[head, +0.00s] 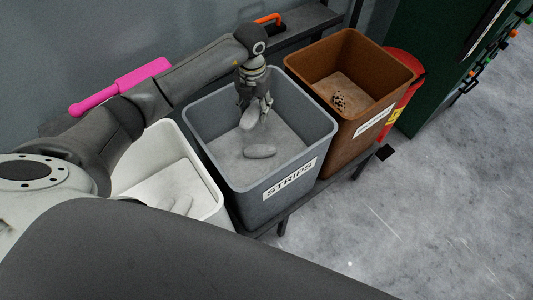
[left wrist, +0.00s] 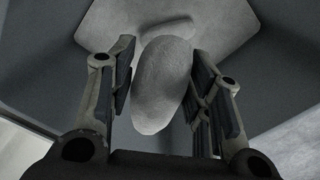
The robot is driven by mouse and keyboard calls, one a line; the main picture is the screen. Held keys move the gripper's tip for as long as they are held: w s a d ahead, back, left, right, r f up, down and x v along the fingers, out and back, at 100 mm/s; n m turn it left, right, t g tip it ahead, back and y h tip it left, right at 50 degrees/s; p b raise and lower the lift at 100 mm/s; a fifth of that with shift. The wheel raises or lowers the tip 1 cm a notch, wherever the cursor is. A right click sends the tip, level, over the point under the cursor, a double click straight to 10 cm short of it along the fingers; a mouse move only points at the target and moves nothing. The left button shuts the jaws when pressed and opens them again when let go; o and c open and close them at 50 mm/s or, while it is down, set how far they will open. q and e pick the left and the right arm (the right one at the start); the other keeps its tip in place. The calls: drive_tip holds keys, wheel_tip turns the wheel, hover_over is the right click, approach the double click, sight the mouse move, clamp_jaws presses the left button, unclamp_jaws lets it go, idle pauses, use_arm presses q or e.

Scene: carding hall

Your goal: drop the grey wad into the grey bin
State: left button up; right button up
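The grey bin (head: 199,146), labelled STRIPS, stands in the middle of the head view. My left gripper (head: 256,108) points down inside its opening, above the bin floor. It is shut on a grey wad (head: 248,118), which hangs at the fingertips. In the left wrist view the wad (left wrist: 163,85) sits between the two finger pads (left wrist: 163,75), with the bin's inside behind it. Another grey wad (head: 260,151) lies on the bin floor. My right gripper is not in view.
A white bin (head: 205,180) with pale contents stands left of the grey bin. A brown bin (head: 347,150) with dark specks inside stands to the right. A red object (head: 405,63) is behind it. A pink object (head: 135,80) lies beyond my left arm. Open floor lies at the right.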

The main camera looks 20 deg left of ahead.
use_arm(q)
drive_tip(key=o, duration=0.4)
drive_tip(key=shift+r, duration=0.1)
wheel_tip(320, 180, up, 12)
drive_tip(key=shift+f, duration=0.1)
idle(0.6)
